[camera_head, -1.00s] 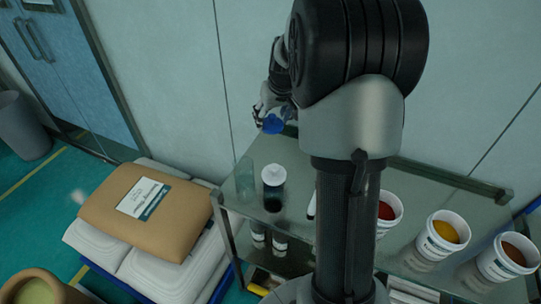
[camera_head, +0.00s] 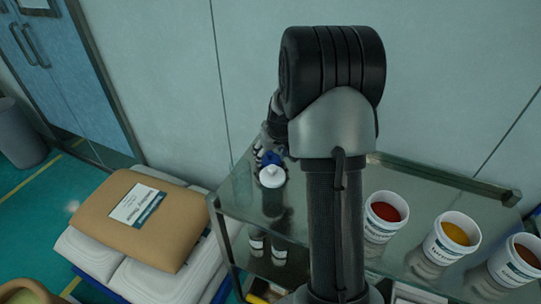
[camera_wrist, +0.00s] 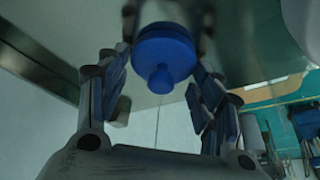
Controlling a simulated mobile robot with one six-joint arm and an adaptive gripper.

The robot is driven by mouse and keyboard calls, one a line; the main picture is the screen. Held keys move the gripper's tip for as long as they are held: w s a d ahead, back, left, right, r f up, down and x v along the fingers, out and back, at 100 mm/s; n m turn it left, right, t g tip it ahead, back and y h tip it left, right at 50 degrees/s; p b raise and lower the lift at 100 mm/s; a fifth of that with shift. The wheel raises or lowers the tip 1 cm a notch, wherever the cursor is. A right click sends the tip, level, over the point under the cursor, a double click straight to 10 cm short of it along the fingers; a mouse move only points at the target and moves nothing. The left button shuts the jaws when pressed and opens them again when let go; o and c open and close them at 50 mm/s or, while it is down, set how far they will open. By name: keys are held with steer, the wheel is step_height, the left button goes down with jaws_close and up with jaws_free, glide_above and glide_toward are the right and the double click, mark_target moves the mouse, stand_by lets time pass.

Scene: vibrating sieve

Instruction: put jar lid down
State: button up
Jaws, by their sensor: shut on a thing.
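The blue jar lid (camera_head: 271,158) with a round knob is just behind the white-topped jar (camera_head: 272,177) in the head view. In the wrist view the lid (camera_wrist: 163,50) sits between the two fingers, its knob toward the camera. My gripper (camera_head: 268,152) is shut on the lid; its fingers also show in the wrist view (camera_wrist: 160,85). I cannot tell whether the lid touches the table or something under it. My arm hides part of the table.
The grey table (camera_head: 235,196) holds tubs of red powder (camera_head: 386,212), yellow powder (camera_head: 453,232) and brown powder (camera_head: 528,255) on the right. Dark bottles (camera_head: 279,250) stand on the lower shelf. A brown sack (camera_head: 150,220) lies on pale sacks at the left.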

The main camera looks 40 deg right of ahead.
steer(key=shift+f, duration=0.1)
steer(key=o, duration=0.8)
steer(key=shift+c, duration=0.2)
